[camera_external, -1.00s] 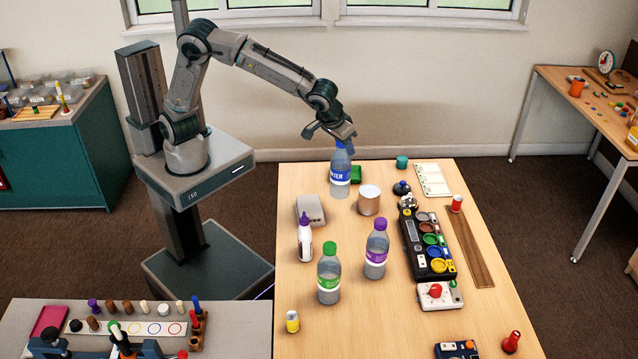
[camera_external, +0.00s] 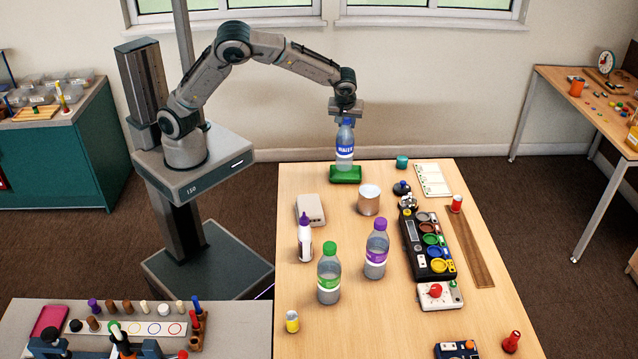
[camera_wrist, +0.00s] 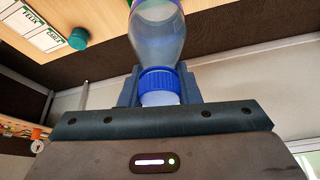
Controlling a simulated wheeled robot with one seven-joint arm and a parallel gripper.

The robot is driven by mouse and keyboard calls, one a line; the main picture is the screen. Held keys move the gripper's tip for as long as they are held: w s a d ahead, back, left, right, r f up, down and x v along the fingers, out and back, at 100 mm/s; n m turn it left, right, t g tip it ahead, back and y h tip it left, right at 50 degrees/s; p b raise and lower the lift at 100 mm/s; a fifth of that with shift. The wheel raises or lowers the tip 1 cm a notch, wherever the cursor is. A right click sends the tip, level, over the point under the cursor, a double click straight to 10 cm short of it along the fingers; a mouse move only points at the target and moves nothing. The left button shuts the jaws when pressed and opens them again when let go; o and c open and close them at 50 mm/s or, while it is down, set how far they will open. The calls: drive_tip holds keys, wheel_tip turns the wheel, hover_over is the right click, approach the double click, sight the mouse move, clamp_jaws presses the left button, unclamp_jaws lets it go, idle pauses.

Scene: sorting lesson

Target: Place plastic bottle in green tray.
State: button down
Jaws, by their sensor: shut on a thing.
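The plastic bottle (camera_external: 345,146) with a blue cap and a blue label is upright at the far end of the table, over the green tray (camera_external: 338,179). Its base overlaps the tray in the external view, and I cannot tell whether it touches the tray or hangs just above it. My gripper (camera_external: 346,120) is above it, pointing down, shut on its blue cap. In the wrist view the blue cap (camera_wrist: 160,84) sits between the fingers of my gripper (camera_wrist: 158,92).
A tin (camera_external: 369,202) and a grey box (camera_external: 310,209) stand nearer on the table. A green-capped bottle (camera_external: 329,277), a purple-capped bottle (camera_external: 376,250) and a white glue bottle (camera_external: 305,240) stand further forward. A teal pot (camera_external: 402,162) and black knob (camera_external: 401,188) are to the right.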

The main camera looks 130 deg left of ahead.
drive_tip(key=shift+s+a+f, duration=0.2)
drive_tip(key=shift+a+f, duration=0.25)
drive_tip(key=shift+a, duration=0.35)
drive_tip(key=shift+f, duration=0.2)
drive_tip(key=shift+f+p, duration=0.5)
drive_tip(key=shift+f, duration=1.45)
drive_tip(key=c, duration=1.1)
unclamp_jaws()
drive_tip(key=shift+o, duration=0.2)
drive_tip(key=b+v, duration=0.1)
drive_tip(key=v, duration=1.1)
drive_tip(key=shift+w, duration=0.1)
